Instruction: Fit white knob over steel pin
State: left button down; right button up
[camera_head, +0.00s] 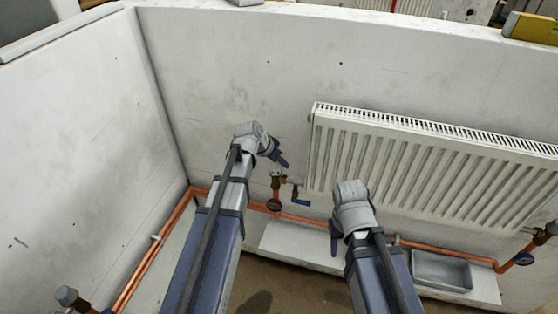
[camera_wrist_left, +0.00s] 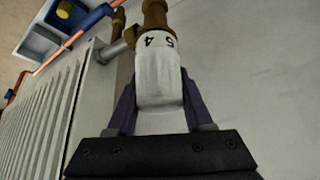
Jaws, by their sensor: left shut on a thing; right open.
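The white knob (camera_wrist_left: 158,75) has the digits 5 and 4 near its far end. My left gripper (camera_wrist_left: 158,100) has its dark fingers shut on both sides of it. The knob's numbered end is in line with the brass valve (camera_wrist_left: 155,14) and appears to meet it. The steel pin is hidden, and I cannot tell whether the knob is seated. In the head view my left gripper (camera_head: 279,158) is just above the brass valve (camera_head: 276,183) at the radiator's left end; the knob is not clear there. My right gripper (camera_head: 335,238) is open, low and in front of the radiator.
The white radiator (camera_head: 430,165) hangs on the back wall. Copper pipes (camera_head: 155,252) run low along both walls. A blue lever (camera_head: 300,198) sticks out beside the brass valve. A grey tray (camera_head: 441,286) stands below the radiator. A yellow tool (camera_head: 530,28) lies on the wall top.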

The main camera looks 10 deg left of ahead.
pick_arm(q)
grip_release()
dwell(0.6)
jog(key=shift+r, duration=0.15)
jog(key=shift+r+p, duration=4.3)
jog(key=shift+p, duration=0.1)
jog(key=shift+f, duration=0.1)
